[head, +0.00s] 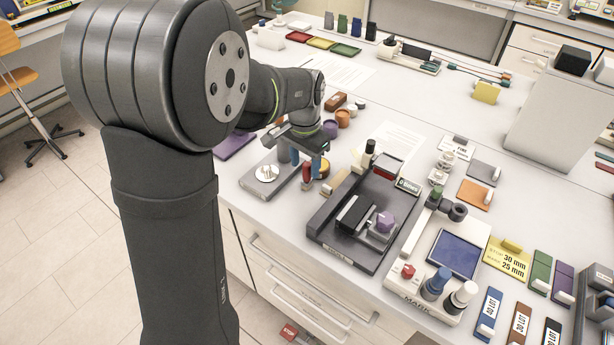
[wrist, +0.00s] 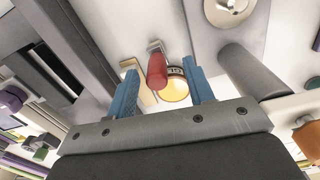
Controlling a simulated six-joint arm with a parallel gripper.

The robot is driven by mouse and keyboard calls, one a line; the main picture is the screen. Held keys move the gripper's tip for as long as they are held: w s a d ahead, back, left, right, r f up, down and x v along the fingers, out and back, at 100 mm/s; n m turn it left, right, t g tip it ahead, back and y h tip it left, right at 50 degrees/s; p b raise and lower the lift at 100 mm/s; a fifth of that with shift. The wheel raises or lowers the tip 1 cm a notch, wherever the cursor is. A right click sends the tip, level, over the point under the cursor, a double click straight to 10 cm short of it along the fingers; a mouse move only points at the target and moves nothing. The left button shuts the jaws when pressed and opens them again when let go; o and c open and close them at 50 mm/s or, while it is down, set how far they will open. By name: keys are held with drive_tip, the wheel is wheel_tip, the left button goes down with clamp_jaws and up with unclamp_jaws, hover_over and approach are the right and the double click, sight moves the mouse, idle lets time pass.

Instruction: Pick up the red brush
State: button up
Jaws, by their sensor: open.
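The red brush (head: 306,173) stands at the front left of the white bench, below my gripper (head: 300,168). In the wrist view the brush (wrist: 157,72) shows a rounded red handle with a grey metal piece at its far end. My gripper (wrist: 160,70) is open, with one blue finger on each side of the brush in this view. Gaps show between the handle and both fingers, and nothing is held. I cannot tell the height of the fingertips over the brush.
A yellow-topped round container (wrist: 175,90) and a cream block (wrist: 146,95) lie close to the brush. A grey plate with a metal disc (head: 267,173) is to the left. A dark test fixture (head: 330,205) stands to the right. The bench's front edge is near.

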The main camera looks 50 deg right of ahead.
sight(307, 178)
drive_tip(key=f, duration=0.5)
drive_tip(key=shift+s+f, duration=0.1)
drive_tip(key=shift+s, duration=0.1)
clamp_jaws()
